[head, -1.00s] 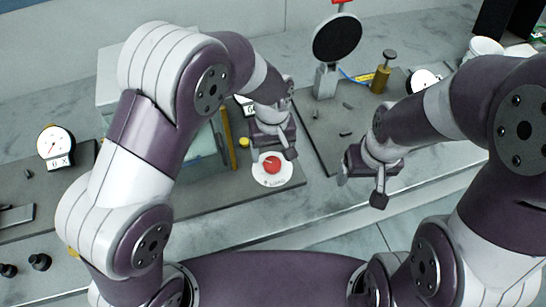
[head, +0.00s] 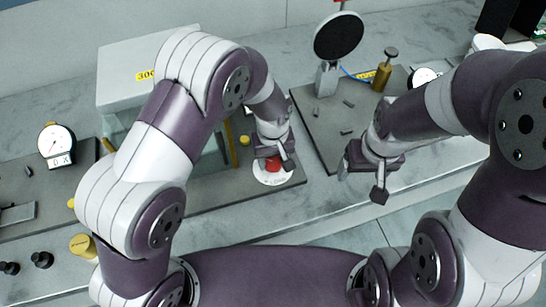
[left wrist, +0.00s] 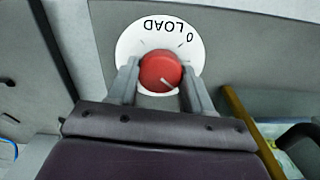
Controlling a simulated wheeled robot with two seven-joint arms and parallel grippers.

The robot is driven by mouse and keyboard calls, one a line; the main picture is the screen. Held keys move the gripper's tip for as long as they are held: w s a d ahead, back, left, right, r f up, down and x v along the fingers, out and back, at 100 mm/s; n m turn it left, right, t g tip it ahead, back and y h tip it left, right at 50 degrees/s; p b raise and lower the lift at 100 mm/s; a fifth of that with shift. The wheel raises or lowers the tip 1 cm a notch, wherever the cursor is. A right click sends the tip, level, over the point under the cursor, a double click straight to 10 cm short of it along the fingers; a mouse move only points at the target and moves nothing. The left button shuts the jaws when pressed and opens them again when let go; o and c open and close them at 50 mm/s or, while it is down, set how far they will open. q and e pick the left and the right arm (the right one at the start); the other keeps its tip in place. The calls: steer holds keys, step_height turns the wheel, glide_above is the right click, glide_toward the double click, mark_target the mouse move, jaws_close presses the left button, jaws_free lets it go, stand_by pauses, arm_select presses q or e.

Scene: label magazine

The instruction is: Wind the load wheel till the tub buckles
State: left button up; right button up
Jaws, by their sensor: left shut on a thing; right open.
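The load wheel is a red knob with a white pointer line (left wrist: 160,70), in the middle of a white dial marked LOAD and 0 (left wrist: 135,40). In the head view the red knob (head: 272,163) shows just below my left gripper (head: 272,157). In the left wrist view the left gripper's two fingers (left wrist: 160,82) stand one on each side of the knob, shut on it. The tub is not clearly identifiable; a clear-walled box with a pale lid (head: 125,85) stands behind my left arm, partly hidden. My right gripper (head: 362,178) is open and empty, in front of the right-hand board.
A dial gauge (head: 57,145) stands at the left. On the right-hand board are a black round disc on a post (head: 338,37), a brass plunger (head: 383,72) and small dark pieces (head: 347,131). Bare grey worktop (head: 320,205) lies in front of the boards.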

arm_select(q)
steer(key=shift+m, duration=0.4)
steer(key=m, duration=0.2)
steer(key=shift+r+m, duration=0.1)
steer(key=shift+m, duration=0.2)
steer(key=shift+m+p, duration=0.35)
steer(key=shift+m, duration=1.15)
steer(key=o, duration=1)
steer(key=shift+o, duration=0.2)
